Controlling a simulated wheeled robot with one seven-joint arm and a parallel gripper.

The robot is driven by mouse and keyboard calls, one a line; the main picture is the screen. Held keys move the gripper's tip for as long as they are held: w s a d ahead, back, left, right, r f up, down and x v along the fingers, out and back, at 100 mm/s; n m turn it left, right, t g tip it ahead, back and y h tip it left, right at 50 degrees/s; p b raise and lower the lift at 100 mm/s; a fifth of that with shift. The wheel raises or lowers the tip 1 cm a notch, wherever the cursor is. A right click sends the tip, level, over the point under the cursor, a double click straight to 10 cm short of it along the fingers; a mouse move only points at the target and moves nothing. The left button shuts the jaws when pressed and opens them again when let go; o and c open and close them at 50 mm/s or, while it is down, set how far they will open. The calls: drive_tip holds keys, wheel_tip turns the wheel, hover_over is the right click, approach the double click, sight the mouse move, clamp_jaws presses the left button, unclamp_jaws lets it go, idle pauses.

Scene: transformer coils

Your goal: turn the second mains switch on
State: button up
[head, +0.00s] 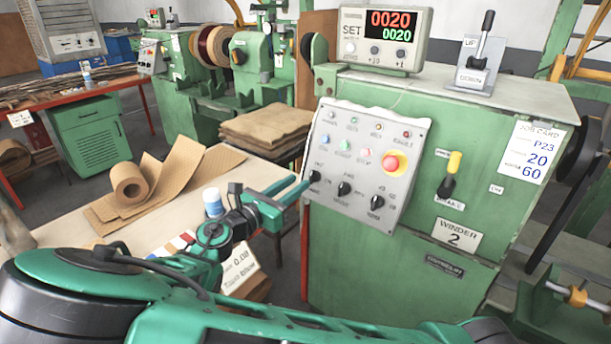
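The green winding machine labelled WINDER 2 (459,236) stands at the right. Its grey control panel (350,212) has small lamps, push buttons and a red mushroom button on a yellow ring (394,163). Three black rotary knobs line its lower part: left (314,177), middle (345,188) and right (377,202). Their small labels are too blurred to read surely, so I cannot tell which switch is the mains. My gripper (299,190) is at the panel's left edge, its teal finger pointing at the left knob. Contact and finger opening cannot be made out.
A yellow-topped lever (449,174) marked BRAKE sits right of the panel. A counter box (382,40) and an up/down lever (481,47) stand on top. The bench (80,204) at left holds a brown paper roll (130,184) and a white bottle (213,202). Another green winder (195,100) stands behind.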

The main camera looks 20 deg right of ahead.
sight(311, 172)
drive_tip(key=shift+x, duration=3.15)
clamp_jaws()
